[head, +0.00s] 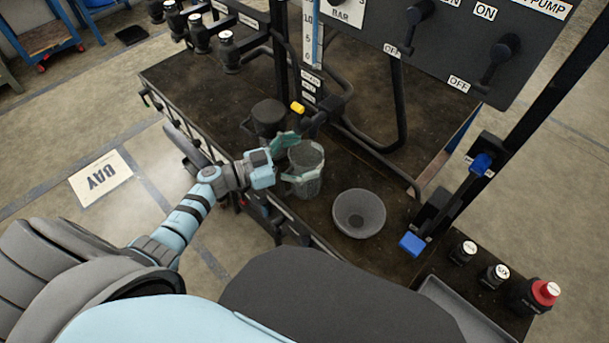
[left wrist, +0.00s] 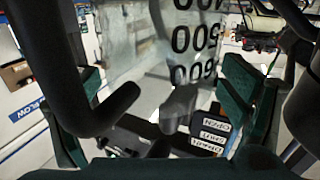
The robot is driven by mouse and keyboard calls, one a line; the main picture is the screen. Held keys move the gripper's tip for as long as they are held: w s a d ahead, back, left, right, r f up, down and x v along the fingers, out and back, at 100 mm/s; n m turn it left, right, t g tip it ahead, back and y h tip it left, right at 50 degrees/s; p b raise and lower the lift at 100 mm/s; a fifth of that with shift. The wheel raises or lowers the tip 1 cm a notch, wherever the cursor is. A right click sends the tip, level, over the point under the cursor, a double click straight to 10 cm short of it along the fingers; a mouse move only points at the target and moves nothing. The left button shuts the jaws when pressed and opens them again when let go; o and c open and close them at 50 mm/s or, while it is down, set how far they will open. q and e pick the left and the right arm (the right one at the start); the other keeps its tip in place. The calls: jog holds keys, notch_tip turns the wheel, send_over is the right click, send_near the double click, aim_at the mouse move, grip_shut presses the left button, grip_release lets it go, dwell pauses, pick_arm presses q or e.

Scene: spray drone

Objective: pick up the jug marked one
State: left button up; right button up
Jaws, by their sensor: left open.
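A clear jug (head: 309,158) stands on the dark bench top near its front edge. In the left wrist view, the jug (left wrist: 150,62) shows black numbers, 500 and 600 among them; I cannot read a mark "one". My left gripper (head: 291,161) is at the jug's left side, with its green fingers open. In the left wrist view the fingers of the left gripper (left wrist: 165,98) stand apart, with part of the jug and a dark curved bar between them. I cannot tell whether they touch. My right gripper is not in view.
A black frame with pipes and a switch panel (head: 480,50) rises behind.

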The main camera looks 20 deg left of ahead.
pick_arm(q)
jog(key=c, duration=1.5)
jog(key=shift+r, duration=0.1)
